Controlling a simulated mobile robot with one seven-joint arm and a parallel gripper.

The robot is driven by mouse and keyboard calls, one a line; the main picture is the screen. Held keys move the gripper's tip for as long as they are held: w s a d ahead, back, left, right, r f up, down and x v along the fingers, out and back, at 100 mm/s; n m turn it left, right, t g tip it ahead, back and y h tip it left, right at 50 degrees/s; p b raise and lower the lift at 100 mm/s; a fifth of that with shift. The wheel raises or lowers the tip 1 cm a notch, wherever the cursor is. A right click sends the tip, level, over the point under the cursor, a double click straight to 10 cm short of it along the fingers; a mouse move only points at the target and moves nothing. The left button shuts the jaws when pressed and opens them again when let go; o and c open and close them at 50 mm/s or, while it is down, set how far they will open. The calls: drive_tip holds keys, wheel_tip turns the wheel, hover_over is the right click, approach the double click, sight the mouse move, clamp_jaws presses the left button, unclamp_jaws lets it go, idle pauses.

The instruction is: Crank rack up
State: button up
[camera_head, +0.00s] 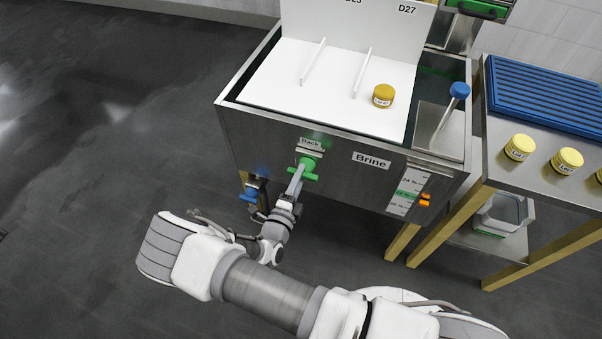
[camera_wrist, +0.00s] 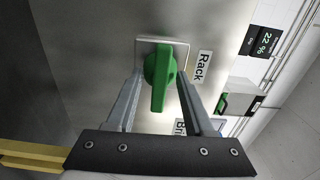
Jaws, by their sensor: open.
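The rack crank is a green handle (camera_head: 306,168) on the front of the steel brine tank (camera_head: 258,143), under a "Rack" label (camera_head: 309,143). In the wrist view the green handle (camera_wrist: 160,77) sits on a pale square plate. My gripper (camera_head: 299,177) is at the handle, and in the wrist view its two fingers (camera_wrist: 160,85) stand apart on either side of it, with gaps showing. The white rack board (camera_head: 280,85) lies across the tank top. A yellow cheese (camera_head: 383,95) with a label sits on it.
A blue valve (camera_head: 250,192) is low on the tank's left front. A blue-topped rod (camera_head: 459,91) leans in the tank's right compartment. At right, a steel table (camera_head: 493,110) holds several yellow cheeses and a blue mat (camera_head: 545,92). The floor at left is clear.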

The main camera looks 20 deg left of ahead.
drive_tip(key=s+a+p, duration=0.1)
drive_tip(key=s, duration=1.5)
drive_tip(key=shift+a+p, duration=0.15)
drive_tip(key=shift+p, duration=0.25)
drive_tip(key=w+d+r+m+g+h, duration=0.4)
drive_tip(key=d+r+m+g, duration=0.45)
drive_tip(key=r+m, duration=0.6)
drive_tip(key=w+d+r+m+g+h, duration=0.3)
drive_tip(key=d+r+m+g, duration=0.4)
drive_tip(key=d+r+m, duration=0.7)
drive_tip(key=s+d+r+m+t+y, duration=0.1)
drive_tip(key=s+d+r+m+y, duration=0.3)
drive_tip(key=r+m, duration=0.55)
drive_tip(key=s+d+r+m+t+y, duration=0.25)
drive_tip(key=s+r+m+y, duration=0.2)
drive_tip(key=m, duration=1.05)
wheel_tip(320, 180, up, 15)
drive_tip(key=p, duration=1.4)
drive_tip(key=shift+s+d+f+p, duration=0.15)
drive_tip(key=shift+d+p, duration=0.15)
drive_tip(key=shift+p, duration=0.05)
